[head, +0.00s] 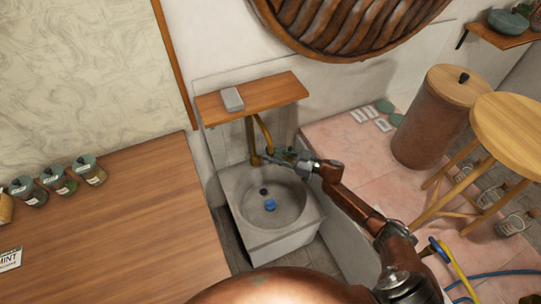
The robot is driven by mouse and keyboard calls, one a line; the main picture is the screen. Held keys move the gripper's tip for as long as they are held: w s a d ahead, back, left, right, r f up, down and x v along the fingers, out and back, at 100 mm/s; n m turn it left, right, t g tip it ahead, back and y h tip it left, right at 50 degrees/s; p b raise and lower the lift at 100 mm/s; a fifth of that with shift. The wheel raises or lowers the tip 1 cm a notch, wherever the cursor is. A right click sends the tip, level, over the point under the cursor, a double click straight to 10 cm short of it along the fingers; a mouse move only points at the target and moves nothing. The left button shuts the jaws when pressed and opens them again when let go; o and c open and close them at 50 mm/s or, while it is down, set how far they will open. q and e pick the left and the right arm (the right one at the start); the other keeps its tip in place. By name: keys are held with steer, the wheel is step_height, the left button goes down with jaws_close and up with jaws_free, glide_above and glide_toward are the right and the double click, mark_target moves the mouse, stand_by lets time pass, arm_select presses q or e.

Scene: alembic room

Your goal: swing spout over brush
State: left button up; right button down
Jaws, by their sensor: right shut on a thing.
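The brass spout (264,133) comes down in a curve below the wooden shelf, above the back of a grey stone basin (234,187). My right gripper (277,157) is shut on the lower part of the spout; its fingers partly hide the contact. A small blue item (270,204) lies in the basin, apart from the gripper; it may be the brush, but it is too small to tell. A dark round spot (263,191) shows behind it. My left gripper is not in view.
A wooden shelf (275,88) with a grey block (232,99) hangs above the basin. A wooden counter (130,225) with several jars stands left. At right are a lidded brown bin (430,130) and a round stool (512,125) on pink tiles.

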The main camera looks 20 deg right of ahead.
steer(key=shift+w+d, duration=0.1)
steer(key=shift+d, duration=0.15)
steer(key=c, duration=1.9)
jaws_free()
steer(key=shift+o, duration=1.1)
steer(key=shift+a, duration=0.1)
steer(key=v, duration=1.2)
